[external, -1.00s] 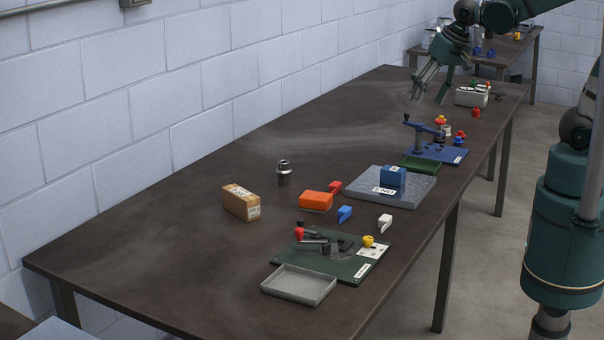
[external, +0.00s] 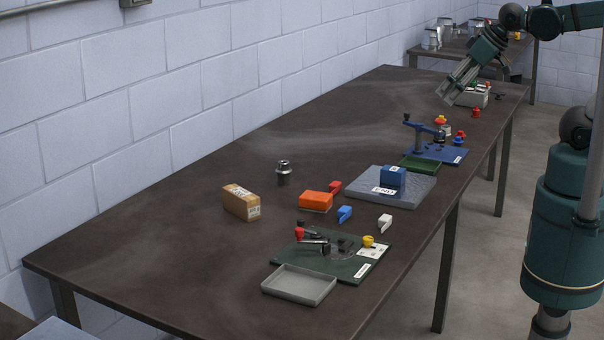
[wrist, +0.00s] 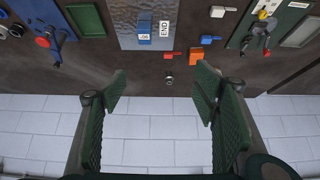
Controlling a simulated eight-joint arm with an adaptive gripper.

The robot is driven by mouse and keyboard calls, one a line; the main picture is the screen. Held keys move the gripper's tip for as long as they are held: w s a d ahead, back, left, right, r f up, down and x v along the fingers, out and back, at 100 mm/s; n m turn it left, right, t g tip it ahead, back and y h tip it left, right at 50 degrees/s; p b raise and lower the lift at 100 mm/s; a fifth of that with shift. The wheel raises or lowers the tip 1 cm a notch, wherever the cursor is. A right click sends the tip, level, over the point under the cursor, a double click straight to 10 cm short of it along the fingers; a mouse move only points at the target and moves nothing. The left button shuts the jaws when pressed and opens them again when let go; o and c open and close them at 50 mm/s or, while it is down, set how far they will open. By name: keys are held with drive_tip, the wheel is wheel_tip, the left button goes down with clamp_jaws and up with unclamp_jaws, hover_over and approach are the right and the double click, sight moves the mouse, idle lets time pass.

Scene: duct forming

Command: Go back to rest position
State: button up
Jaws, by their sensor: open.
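My gripper (external: 456,84) is raised above the far end of the long dark table (external: 340,130) in the external view, apart from everything on it. In the wrist view my gripper (wrist: 160,90) has its two green fingers spread wide with nothing between them. Beyond the fingertips, the wrist view shows the table's wall side and the wall's pale blocks below it.
The table holds a grey metal plate (external: 365,198) with a blue block (external: 392,176), an orange block (external: 316,201), a cardboard box (external: 241,203), a metal cylinder (external: 284,172), a green fixture (external: 345,266), a grey tray (external: 298,285) and a blue fixture (external: 440,152). The wall (external: 180,90) runs alongside.

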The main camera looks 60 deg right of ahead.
drive_tip(key=shift+f, duration=0.1)
idle(0.3)
wheel_tip(320, 180, down, 6)
drive_tip(key=b, duration=0.6)
idle(1.1)
